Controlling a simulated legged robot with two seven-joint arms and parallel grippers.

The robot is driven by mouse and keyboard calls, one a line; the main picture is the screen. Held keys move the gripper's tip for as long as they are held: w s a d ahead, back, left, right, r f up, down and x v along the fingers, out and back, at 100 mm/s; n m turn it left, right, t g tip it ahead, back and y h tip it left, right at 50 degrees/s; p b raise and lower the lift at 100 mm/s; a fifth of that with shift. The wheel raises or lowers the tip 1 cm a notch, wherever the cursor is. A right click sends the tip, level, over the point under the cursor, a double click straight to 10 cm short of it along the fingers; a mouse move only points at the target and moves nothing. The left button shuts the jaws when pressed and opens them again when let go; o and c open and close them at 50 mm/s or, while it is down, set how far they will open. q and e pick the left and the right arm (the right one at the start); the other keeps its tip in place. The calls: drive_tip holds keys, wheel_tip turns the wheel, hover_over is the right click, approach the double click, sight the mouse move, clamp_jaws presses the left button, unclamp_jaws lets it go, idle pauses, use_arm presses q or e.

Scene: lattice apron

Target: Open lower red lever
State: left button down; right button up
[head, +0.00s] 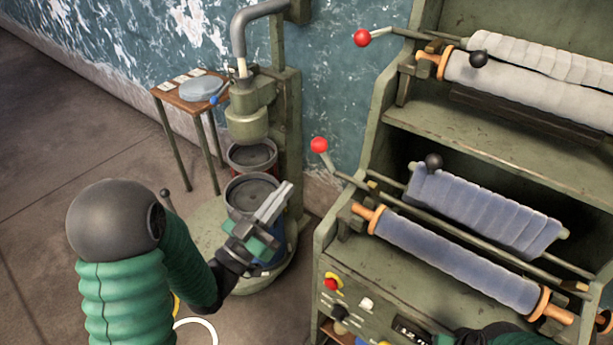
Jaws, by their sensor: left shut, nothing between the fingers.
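The lower red lever (319,146) has a round red knob on a short pale shaft. It stands tilted up at the left end of a rod on the green machine's lower level. A second, upper red lever (362,38) sits at the left end of the upper level. My left gripper (286,189) is shut and empty, its fingers pointing up and right. In the picture it is below and left of the lower red knob, apart from it. Dark and green parts at the bottom right edge look like my right arm; its gripper is not visible.
The green machine (345,230) holds blue-grey cloth rollers (455,262) below and white ones (535,88) above. A control panel (350,305) is on its front. A green press with round pots (250,195) stands behind my left gripper. A small table (180,100) is at the back left.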

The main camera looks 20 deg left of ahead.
use_arm(q)
drive_tip(key=p+x, duration=0.1)
drive_tip(key=x, duration=0.7)
drive_tip(key=shift+w, duration=0.2)
drive_tip(key=shift+r, duration=0.2)
